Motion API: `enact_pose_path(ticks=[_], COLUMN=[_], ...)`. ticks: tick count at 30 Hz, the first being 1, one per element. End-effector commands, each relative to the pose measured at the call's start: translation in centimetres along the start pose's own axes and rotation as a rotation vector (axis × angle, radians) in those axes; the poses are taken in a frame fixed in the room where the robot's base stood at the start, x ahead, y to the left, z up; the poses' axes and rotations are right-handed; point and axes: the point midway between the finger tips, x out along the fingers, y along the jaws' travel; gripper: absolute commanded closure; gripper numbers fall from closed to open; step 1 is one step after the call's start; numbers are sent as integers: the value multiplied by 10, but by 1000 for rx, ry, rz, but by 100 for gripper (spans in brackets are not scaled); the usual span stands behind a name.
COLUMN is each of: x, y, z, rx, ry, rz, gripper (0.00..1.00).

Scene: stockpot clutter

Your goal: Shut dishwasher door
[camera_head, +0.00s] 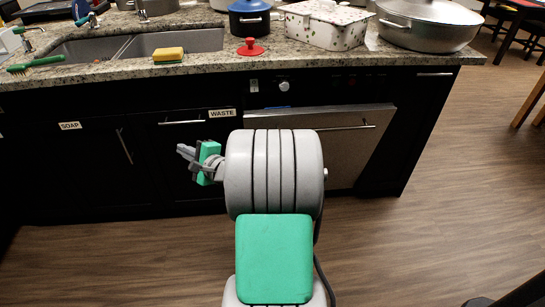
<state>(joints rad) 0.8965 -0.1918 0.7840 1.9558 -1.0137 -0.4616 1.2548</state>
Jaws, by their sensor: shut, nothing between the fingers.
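The dishwasher door (362,152) is the stainless steel front panel under the counter, right of centre, with a bar handle (345,127) near its top. Its pale top edge shows and looks tilted slightly outward below the dark control panel (320,90) with its knob; I cannot tell the exact gap. My arm hides the door's left and lower middle part. My gripper (184,155) is left of my arm, in front of the dark cabinet marked WASTE. It looks shut and empty, apart from the door, though its fingers are small and partly unclear.
The granite counter (215,62) overhangs the cabinets. It bears a sink (175,42), a yellow sponge (168,54), a red lid (250,47), a blue pot (249,18), a patterned box (325,24) and a large pan (428,25).

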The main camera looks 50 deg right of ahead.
Motion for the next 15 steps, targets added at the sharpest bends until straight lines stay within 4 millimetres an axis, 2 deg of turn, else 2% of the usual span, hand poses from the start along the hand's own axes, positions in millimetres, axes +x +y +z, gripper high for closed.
enact_pose_path(ticks=[1,2,3,6,9,10,12,15], x=[-11,-24,-45,-98,-132,-137,-142,-136], y=[24,21,17,14,13,12,9,0], z=[-75,-106,-146,-216,-248,-252,-257,-258], rx=[229,363,525,814,954,976,1000,1001], ry=[61,82,102,115,107,104,102,100], rz=[-164,-271,-408,-685,-836,-858,-885,-883], gripper=[100,100,100,100,100,100,100,100])
